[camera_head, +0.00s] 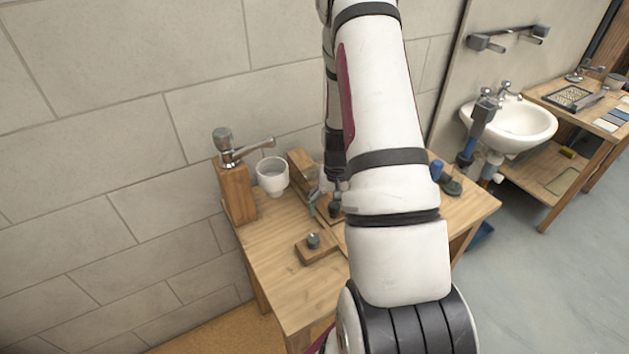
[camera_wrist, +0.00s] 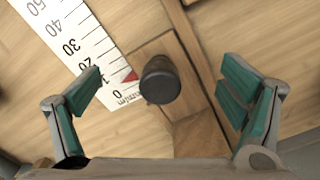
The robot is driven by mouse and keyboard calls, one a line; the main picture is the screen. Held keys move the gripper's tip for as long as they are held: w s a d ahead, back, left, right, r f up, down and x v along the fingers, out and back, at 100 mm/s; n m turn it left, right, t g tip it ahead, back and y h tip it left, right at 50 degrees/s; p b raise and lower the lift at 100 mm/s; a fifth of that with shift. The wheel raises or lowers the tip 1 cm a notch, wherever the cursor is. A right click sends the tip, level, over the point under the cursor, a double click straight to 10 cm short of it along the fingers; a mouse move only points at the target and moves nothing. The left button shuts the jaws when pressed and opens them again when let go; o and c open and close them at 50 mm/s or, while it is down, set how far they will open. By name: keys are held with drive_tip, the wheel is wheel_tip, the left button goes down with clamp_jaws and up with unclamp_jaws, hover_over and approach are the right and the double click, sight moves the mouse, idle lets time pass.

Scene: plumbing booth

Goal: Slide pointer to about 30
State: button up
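A white scale strip (camera_wrist: 90,50) with printed numbers lies at the upper left of the wrist view, 0 at its lower end and 50 at the top. A red pointer (camera_wrist: 131,76) sits at the strip's edge, close to the 0 end. Beside it a dark round knob (camera_wrist: 158,82) stands on a wooden slider block (camera_wrist: 165,52). My gripper (camera_wrist: 163,74) is open, its teal fingers on either side of the knob with gaps to both. The left finger covers part of the low numbers. In the head view my arm hides most of the slider.
The wooden bench (camera_head: 292,292) also carries a white cup (camera_head: 272,176), a tap on a wooden post (camera_head: 237,190) and a small block with a grey knob (camera_head: 317,247). A tiled wall stands behind. A sink (camera_head: 520,125) is at the right.

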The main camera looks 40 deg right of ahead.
drive_tip(key=c, duration=1.8)
drive_tip(key=shift+s, duration=0.1)
drive_tip(key=shift+s+a+p, duration=0.3)
drive_tip(key=shift+s+p, duration=0.25)
drive_tip(key=shift+s, duration=0.45)
drive_tip(key=shift+s+a+p, duration=0.25)
drive_tip(key=shift+s+p, duration=0.3)
drive_tip(key=shift+s, duration=0.5)
drive_tip(key=shift+s+a+p, duration=0.3)
drive_tip(key=shift+s+p, duration=0.25)
drive_tip(key=shift+s, duration=0.45)
drive_tip(key=o, duration=2.1)
drive_tip(key=shift+w, duration=0.1)
